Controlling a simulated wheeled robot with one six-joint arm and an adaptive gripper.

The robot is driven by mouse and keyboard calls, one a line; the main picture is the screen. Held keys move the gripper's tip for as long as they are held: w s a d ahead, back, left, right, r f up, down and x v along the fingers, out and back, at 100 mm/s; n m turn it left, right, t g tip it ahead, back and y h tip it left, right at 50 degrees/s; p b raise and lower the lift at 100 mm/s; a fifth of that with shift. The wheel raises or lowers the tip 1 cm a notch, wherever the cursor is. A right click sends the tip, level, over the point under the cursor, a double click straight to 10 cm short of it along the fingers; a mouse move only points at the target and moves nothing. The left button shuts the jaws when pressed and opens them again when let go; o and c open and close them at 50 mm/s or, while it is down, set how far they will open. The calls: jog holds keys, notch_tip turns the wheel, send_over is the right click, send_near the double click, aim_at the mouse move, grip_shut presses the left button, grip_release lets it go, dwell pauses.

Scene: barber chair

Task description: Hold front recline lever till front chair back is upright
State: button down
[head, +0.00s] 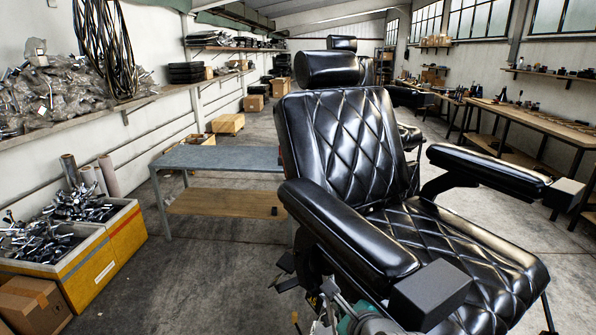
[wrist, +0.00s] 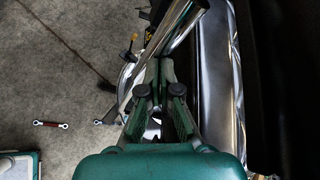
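The front chair is black quilted leather. Its chair back (head: 345,140) leans back somewhat from upright, with a headrest (head: 328,69) on top. In the wrist view, a bright chrome bar (wrist: 182,27), which looks like the recline lever, slants down beside the chair's dark side (wrist: 217,80). My green gripper (wrist: 160,62) has its two fingertips close together at the bar's lower end, with a narrow gap between them. Whether they touch or grip it is unclear. In the head view my gripper is low beside the chair, mostly hidden by the near armrest (head: 340,230).
A low grey-topped table (head: 220,158) stands behind and left of the chair. Yellow bins (head: 95,250) of metal parts stand at left. A small tool (wrist: 50,124) lies on the floor. A workbench (head: 540,120) runs along the right wall. Open floor lies between bins and chair.

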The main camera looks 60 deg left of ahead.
jog(key=d, duration=0.2)
jog(key=d+r, duration=0.1)
jog(key=d, duration=0.1)
jog(key=shift+s+d, duration=0.15)
jog(key=shift+s, duration=0.05)
dwell(1.0)
jog(key=shift+a+f, duration=0.15)
jog(key=shift+a, duration=0.25)
jog(key=shift+d, duration=0.1)
jog(key=shift+s+d+r, duration=0.1)
jog(key=shift+d+r, duration=0.05)
jog(key=shift+d, duration=0.8)
jog(key=shift+s+d+r, duration=0.1)
jog(key=shift+d+r, duration=0.05)
jog(key=shift+d, duration=0.8)
jog(key=shift+s+d+r, duration=0.1)
jog(key=shift+d+r, duration=0.05)
jog(key=shift+d, duration=0.8)
jog(key=shift+f, duration=0.1)
